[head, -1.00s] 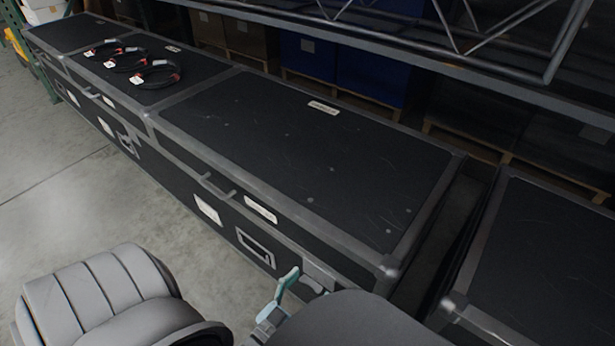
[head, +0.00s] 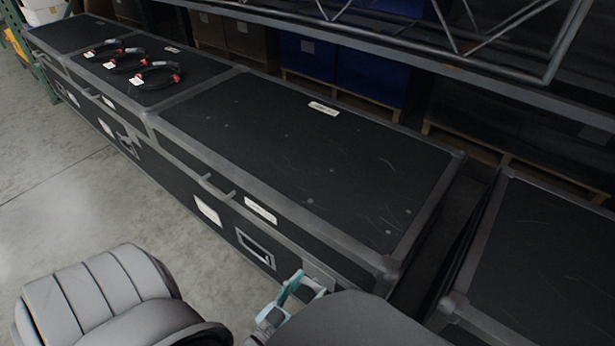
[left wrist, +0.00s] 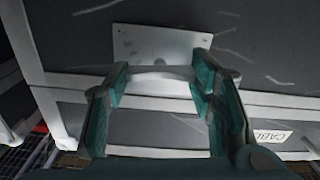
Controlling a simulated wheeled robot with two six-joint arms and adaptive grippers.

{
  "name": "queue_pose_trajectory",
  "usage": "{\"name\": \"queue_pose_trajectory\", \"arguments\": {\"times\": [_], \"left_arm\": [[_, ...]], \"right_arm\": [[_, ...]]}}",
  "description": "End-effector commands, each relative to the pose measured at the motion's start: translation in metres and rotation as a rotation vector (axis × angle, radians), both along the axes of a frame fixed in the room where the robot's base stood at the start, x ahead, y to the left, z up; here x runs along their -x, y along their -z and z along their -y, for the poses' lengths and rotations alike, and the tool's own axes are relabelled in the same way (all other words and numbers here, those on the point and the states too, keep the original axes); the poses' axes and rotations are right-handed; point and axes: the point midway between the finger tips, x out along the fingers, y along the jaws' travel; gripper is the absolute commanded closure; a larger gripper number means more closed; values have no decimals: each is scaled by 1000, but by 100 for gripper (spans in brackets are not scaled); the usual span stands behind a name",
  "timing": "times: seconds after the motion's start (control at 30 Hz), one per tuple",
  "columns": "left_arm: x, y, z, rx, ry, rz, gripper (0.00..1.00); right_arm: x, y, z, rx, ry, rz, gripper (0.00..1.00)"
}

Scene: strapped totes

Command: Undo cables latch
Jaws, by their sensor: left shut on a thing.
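The black case with grey edges (head: 300,150) fills the middle of the head view, its lid down. A grey metal latch plate (left wrist: 160,42) shows upside down in the left wrist view, on the case front. A pale latch bar (left wrist: 155,73) spans between the teal fingers of my left gripper (left wrist: 160,80). My left gripper (head: 303,287) is shut on this latch, at the right end of the case front in the head view. Its grip is partly hidden by my arm there. A white label (left wrist: 270,138) reading "CABL…" is beside the latch. My right gripper is out of view.
Several black cable coils (head: 130,65) lie on the case farther left. Another black case (head: 545,240) stands at the right across a narrow gap. A metal truss (head: 500,35) and shelf beam run behind. Open concrete floor (head: 60,190) lies in front.

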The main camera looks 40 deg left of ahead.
Motion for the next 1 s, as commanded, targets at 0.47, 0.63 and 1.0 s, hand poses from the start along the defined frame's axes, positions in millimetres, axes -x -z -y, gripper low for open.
{"name": "queue_pose_trajectory", "arguments": {"times": [0.47,0.63,1.0], "left_arm": [[0,0,0,407,0,8,78],[0,0,0,569,-1,11,78],[0,1,0,919,-1,19,78]], "right_arm": [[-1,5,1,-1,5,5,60],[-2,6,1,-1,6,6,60],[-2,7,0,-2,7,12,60]]}}
